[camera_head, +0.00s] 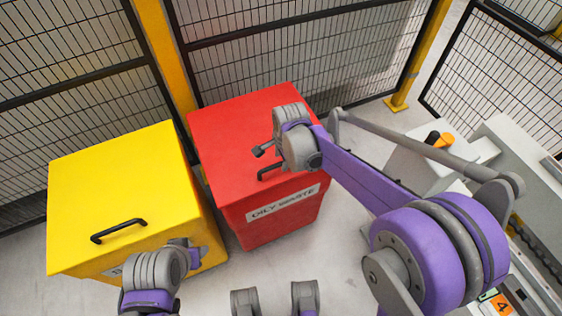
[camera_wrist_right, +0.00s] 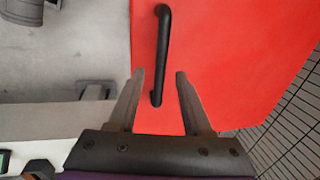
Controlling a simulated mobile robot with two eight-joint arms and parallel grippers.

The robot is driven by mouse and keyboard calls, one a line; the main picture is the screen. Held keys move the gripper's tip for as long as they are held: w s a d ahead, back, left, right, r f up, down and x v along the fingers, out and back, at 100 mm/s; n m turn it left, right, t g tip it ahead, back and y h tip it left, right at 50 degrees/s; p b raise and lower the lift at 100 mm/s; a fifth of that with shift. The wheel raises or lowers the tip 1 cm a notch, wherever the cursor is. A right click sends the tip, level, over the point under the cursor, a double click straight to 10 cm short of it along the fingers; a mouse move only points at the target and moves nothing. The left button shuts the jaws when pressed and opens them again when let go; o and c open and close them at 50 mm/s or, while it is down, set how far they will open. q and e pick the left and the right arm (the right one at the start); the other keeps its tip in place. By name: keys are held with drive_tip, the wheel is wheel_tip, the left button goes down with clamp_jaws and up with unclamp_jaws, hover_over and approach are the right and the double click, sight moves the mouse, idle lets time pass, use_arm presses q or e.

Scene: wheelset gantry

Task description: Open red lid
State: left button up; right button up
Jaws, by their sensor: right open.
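The red lid (camera_head: 235,125) is shut on the red bin labelled "OILY WASTE" (camera_head: 284,206). It has a black bar handle (camera_head: 269,172) near its front edge, partly behind my right wrist. My right gripper (camera_head: 262,150) is over the lid, close to the handle. In the right wrist view the right gripper (camera_wrist_right: 160,73) is open and empty. The handle (camera_wrist_right: 163,50) runs lengthwise there, its near end between the fingertips. Contact cannot be told. The lid (camera_wrist_right: 220,50) fills the middle and right. My left arm shows low near the yellow bin, without visible fingers.
A yellow bin (camera_head: 120,200) with a shut lid and black handle stands left of the red one. Mesh fencing (camera_head: 290,50) with yellow posts (camera_head: 165,55) is close behind both bins. Grey machinery (camera_head: 520,150) stands at the right. Some floor is clear before the bins.

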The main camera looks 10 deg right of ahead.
drive_tip(key=shift+w+f, duration=0.2)
drive_tip(key=shift+f, duration=0.7)
drive_tip(key=shift+c, duration=0.3)
clamp_jaws()
idle(0.6)
